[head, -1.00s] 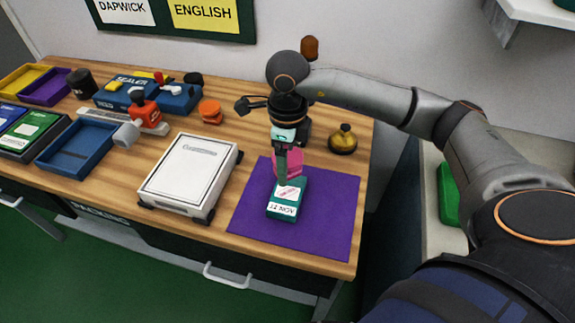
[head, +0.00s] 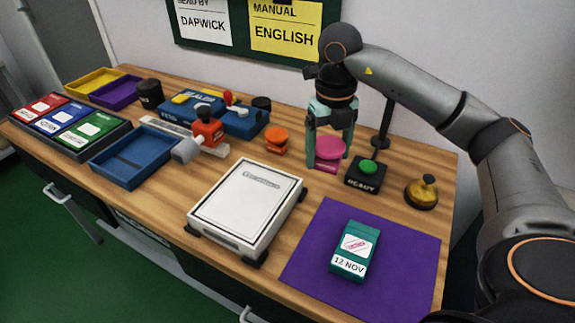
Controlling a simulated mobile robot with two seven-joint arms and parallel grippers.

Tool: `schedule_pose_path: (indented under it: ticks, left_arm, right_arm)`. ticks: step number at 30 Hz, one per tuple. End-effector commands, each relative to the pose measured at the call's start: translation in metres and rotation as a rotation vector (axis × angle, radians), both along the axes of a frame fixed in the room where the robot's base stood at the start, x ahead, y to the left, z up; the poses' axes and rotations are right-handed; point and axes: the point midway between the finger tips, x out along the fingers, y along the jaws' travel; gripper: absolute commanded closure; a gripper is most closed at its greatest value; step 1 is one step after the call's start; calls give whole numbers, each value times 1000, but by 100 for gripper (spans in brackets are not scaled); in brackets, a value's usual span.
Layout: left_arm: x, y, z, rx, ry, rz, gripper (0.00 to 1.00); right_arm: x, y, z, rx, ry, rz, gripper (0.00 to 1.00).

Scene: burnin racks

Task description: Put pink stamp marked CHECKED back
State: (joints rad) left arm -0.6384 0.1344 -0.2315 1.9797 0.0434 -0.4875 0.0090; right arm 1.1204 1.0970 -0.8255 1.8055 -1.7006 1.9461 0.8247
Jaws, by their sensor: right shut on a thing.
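The pink stamp (head: 329,148) is between the fingers of my right gripper (head: 328,150), which is shut on it. It is low over the wooden table, behind the purple mat and left of the black READY button box; I cannot tell whether it touches the table. The word CHECKED cannot be read. A teal box (head: 355,250) with a pink mark on its white label and "12 NOV" lies on the purple mat (head: 405,240). My left gripper is not in view.
The READY box with green button (head: 368,168), a brass bell (head: 421,192), an orange stamp (head: 276,140) and a white scale (head: 245,205) stand around. Blue tray (head: 130,165) and sealer (head: 240,122) are left. A dark post (head: 387,125) stands close right of the gripper.

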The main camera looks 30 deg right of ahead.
Motion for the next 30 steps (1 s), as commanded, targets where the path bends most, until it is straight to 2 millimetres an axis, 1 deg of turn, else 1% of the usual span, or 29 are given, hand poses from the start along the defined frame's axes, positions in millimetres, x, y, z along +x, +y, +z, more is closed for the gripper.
schedule_pose_path:
  ticks: [1, 4, 7, 19, 20, 21, 24, 27, 30]
  left_arm:
    - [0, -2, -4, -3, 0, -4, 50]
    - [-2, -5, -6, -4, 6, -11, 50]
    - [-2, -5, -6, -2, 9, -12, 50]
    - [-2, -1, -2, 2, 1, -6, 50]
    - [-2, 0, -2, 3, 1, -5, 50]
    - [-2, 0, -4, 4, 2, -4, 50]
    - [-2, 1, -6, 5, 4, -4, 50]
    - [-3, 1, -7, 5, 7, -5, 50]
    - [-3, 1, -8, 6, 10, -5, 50]
  right_arm:
    - [-1, -5, 0, 0, -2, -39, 54]
    - [0, -9, 2, 4, -1, -83, 54]
    - [9, -17, -2, 6, -1, -98, 54]
    - [69, -61, -35, 6, -1, -95, 54]
    - [73, -64, -38, 5, 0, -94, 54]
    - [77, -68, -49, 6, 3, -94, 54]
    - [89, -76, -66, 6, 0, -93, 54]
    - [98, -83, -80, 4, 1, -93, 54]
    - [104, -87, -87, 5, -2, -92, 54]
